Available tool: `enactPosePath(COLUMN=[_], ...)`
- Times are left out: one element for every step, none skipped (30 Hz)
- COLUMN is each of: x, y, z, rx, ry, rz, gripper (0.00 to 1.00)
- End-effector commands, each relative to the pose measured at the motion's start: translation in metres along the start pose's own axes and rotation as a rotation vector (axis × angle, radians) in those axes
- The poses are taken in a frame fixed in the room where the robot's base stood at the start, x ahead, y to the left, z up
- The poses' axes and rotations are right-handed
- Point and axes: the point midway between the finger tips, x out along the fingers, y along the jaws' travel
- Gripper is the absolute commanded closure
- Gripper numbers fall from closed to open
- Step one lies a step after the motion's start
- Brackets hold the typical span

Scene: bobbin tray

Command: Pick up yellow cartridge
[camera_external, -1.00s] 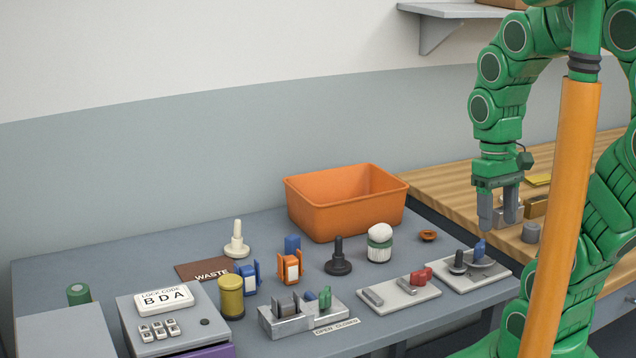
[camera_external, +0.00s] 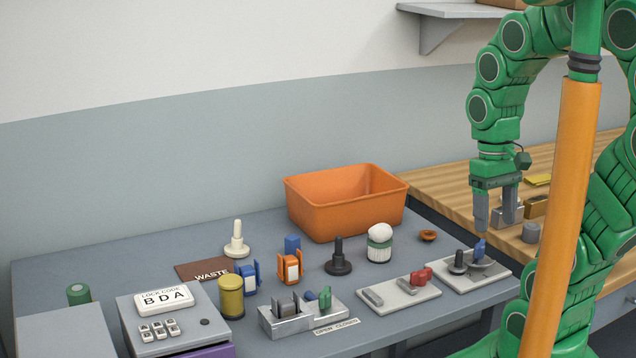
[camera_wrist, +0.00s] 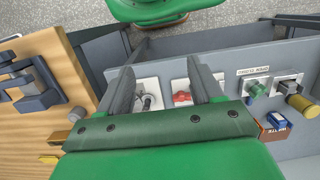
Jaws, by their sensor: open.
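A yellow cylinder with a darker olive-yellow top (camera_external: 231,298), the likeliest yellow cartridge, stands upright on the grey table, right of the lock-code box. It also shows at the right edge of the wrist view (camera_wrist: 301,105). My gripper (camera_external: 495,218) hangs fingers down at the far right, near the seam between the grey table and the wooden bench, well away from the cylinder. In the wrist view my gripper (camera_wrist: 158,72) has its two fingers apart with nothing held between them.
An orange bin (camera_external: 345,205) stands at the back of the grey table. Plates with small levers (camera_external: 400,292), a black knobbed post (camera_external: 338,262) and a metal fixture (camera_external: 295,318) lie between my gripper and the cylinder. A flat yellow piece (camera_external: 538,179) lies on the wooden bench.

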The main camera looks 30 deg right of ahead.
Motion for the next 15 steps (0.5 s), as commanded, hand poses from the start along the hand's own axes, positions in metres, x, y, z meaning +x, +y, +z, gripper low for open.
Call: enactPosePath(x=[0.001,0.002,0.003,0.004,0.005,0.006,0.007,0.008,0.008,0.008,0.009,0.009,0.01,0.01,0.01], y=[-0.006,-0.01,-0.017,-0.024,-0.032,-0.042,-0.051,-0.059,-0.07,-0.079,-0.087,-0.098,-0.106,-0.115,-0.125], z=[-0.004,-0.006,-0.011,-0.014,-0.018,-0.024,-0.029,-0.034,-0.04,-0.043,-0.048,-0.052,-0.056,-0.06,-0.065], rx=[-0.002,-0.003,-0.005,-0.006,-0.005,-0.002,-0.001,0.002,0.007,0.012,0.017,0.025,0.031,0.039,0.049], ry=[-0.005,-0.007,-0.011,-0.015,-0.018,-0.024,-0.029,-0.035,-0.041,-0.046,-0.053,-0.065,-0.074,-0.082,-0.091], rz=[-0.015,-0.028,-0.048,-0.067,-0.088,-0.118,-0.141,-0.164,-0.197,-0.221,-0.244,-0.274,-0.297,-0.321,-0.351], gripper=[0.34,0.34,0.34,0.34,0.34,0.34,0.34,0.34,0.34,0.34,0.34,0.34,0.34,0.34,0.34])
